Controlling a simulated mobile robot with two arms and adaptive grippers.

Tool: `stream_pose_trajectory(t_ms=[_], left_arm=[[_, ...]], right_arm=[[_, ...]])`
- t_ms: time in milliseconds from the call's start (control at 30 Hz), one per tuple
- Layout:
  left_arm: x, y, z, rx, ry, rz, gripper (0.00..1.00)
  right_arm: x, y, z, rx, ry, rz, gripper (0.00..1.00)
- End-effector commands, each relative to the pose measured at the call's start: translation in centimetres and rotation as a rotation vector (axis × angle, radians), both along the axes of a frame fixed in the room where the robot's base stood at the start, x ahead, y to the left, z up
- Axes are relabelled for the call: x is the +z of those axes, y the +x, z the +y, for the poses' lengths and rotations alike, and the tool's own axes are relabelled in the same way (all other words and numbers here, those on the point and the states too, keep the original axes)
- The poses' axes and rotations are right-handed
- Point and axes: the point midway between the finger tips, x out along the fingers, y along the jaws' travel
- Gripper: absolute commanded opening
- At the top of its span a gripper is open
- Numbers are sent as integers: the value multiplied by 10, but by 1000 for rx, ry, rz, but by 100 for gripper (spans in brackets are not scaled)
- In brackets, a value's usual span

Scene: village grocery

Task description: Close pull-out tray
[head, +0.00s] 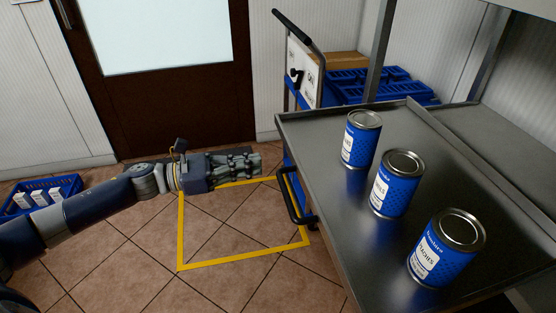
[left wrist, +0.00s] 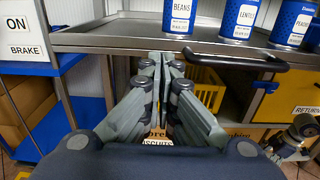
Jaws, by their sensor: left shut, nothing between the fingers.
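The pull-out tray (head: 330,150) is a grey metal sheet at the right of the head view, sticking out from the rack. Its black bar handle (head: 291,198) is on the front edge; it also shows in the left wrist view (left wrist: 236,61). Three blue cans stand upright on the tray: beans (head: 361,140), lentils (head: 395,185) and peaches (head: 446,250). My left gripper (head: 259,163) is shut and empty, in front of the tray's edge and left of the handle. In the left wrist view, its fingertips (left wrist: 167,58) point at the tray front, apart from the handle.
A trolley with a black push bar (head: 298,30) and blue crates (head: 370,80) stands behind the tray. A yellow floor outline (head: 180,235) lies below my left arm. A blue crate with cartons (head: 70,184) is at far left. A yellow crate (left wrist: 205,90) sits under the tray.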

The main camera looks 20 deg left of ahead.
Motion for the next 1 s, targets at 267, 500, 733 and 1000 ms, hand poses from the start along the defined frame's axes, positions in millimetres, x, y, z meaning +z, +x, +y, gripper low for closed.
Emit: stream_pose_trajectory(t_ms=[267,500,733,1000], left_arm=[[3,24,-35,0,-3,-3,0],[1,36,-52,1,-2,-1,0],[0,37,-55,1,-1,1,0],[0,38,-56,1,-1,0,0]], right_arm=[[-17,-7,0,2,0,9,81],[-27,-13,-1,3,0,15,81],[-29,-13,-1,4,-1,14,81],[-29,-13,-2,4,-1,13,81]])
